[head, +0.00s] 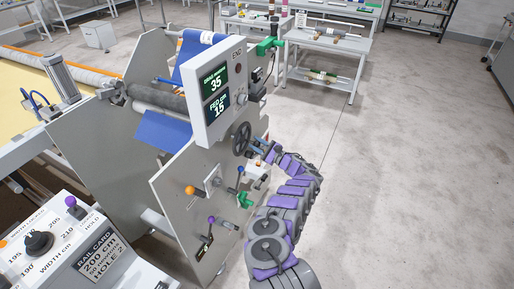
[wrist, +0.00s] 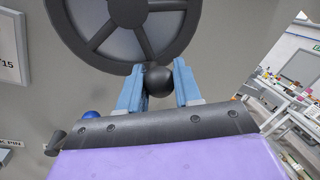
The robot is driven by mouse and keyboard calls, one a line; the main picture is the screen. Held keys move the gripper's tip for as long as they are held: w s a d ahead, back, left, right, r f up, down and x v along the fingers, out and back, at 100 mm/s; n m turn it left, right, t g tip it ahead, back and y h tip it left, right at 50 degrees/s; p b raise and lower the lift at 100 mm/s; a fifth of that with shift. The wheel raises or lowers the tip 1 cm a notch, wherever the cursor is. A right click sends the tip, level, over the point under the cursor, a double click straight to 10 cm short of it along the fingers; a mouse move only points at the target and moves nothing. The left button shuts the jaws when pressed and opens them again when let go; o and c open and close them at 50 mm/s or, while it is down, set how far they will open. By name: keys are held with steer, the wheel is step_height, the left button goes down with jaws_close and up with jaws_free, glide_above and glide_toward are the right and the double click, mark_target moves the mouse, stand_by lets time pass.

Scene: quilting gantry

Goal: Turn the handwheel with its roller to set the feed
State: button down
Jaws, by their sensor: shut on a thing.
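The dark handwheel (head: 241,138) is on the side plate of the gantry, below the display box. It fills the top of the wrist view (wrist: 125,12), with several spokes showing. A round black knob (wrist: 164,80) stands at the wheel's lower rim. My gripper (head: 257,146) reaches the wheel from the right. In the wrist view its two blue fingers (wrist: 158,85) flank the knob, shut on it. The knob is too small to make out in the head view. A dark grey roller (head: 160,98) lies across the gantry, left of the display box.
The display box (head: 217,92) reads 35 above and FED cm 15 below. Levers with an orange knob (head: 190,190), a blue knob (head: 240,169) and a purple knob (head: 211,220) sit near my arm. Open floor lies to the right.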

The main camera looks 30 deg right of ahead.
steer(key=shift+f, duration=0.1)
steer(key=c, duration=1.2)
jaws_free()
steer(key=o, duration=0.3)
steer(key=shift+w+d+f, duration=0.15)
steer(key=shift+w, duration=0.05)
steer(key=shift+o, duration=0.5)
steer(key=shift+s, duration=0.1)
steer(key=v, duration=1.7)
steer(key=shift+d, duration=0.2)
steer(key=shift+s, duration=0.2)
